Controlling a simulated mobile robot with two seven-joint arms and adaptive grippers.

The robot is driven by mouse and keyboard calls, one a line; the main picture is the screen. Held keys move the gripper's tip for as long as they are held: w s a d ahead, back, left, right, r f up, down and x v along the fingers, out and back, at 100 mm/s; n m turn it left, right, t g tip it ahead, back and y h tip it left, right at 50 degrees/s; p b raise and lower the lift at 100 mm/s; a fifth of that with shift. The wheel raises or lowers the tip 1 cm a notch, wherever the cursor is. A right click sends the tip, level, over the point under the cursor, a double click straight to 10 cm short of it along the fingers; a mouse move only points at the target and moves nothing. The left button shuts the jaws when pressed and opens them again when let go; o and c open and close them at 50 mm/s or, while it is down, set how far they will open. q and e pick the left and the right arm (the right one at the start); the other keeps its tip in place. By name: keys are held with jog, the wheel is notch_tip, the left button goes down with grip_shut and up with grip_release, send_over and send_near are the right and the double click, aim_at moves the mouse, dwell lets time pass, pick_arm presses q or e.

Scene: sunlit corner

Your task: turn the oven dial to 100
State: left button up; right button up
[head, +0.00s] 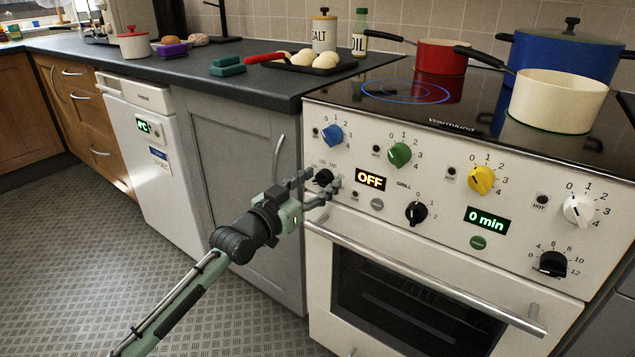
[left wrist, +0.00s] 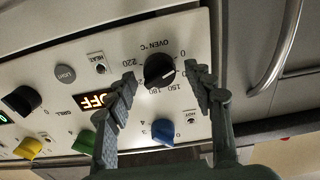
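The oven dial (head: 323,177) is a small black knob at the left of the white oven panel. In the left wrist view the dial (left wrist: 158,70) shows a white pointer line, slanting toward the right finger, and the print OVEN °C with 0, 150, 180 and 220. Some of the scale is hidden behind the fingers. My left gripper (head: 320,180) is open, with one finger on each side of the dial. I cannot tell whether either finger touches it. The oven display (head: 370,179) reads OFF. My right gripper is not in view.
A grill knob (head: 416,212) and blue (head: 332,135), green (head: 399,154) and yellow (head: 481,180) hob knobs are on the same panel. The oven door handle (head: 430,278) juts out below. A cabinet handle (head: 278,158) is left of the dial. Pots stand on the hob above.

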pick_arm(q)
jog(key=c, duration=1.1)
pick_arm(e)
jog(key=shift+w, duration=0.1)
pick_arm(q)
jog(key=shift+m, duration=0.7)
jog(key=shift+m+p, duration=0.4)
jog(key=shift+m, duration=1.1)
jog(key=shift+s+f+m+p, duration=0.1)
jog(key=shift+m+p, duration=0.8)
jog(key=shift+m, duration=1.4)
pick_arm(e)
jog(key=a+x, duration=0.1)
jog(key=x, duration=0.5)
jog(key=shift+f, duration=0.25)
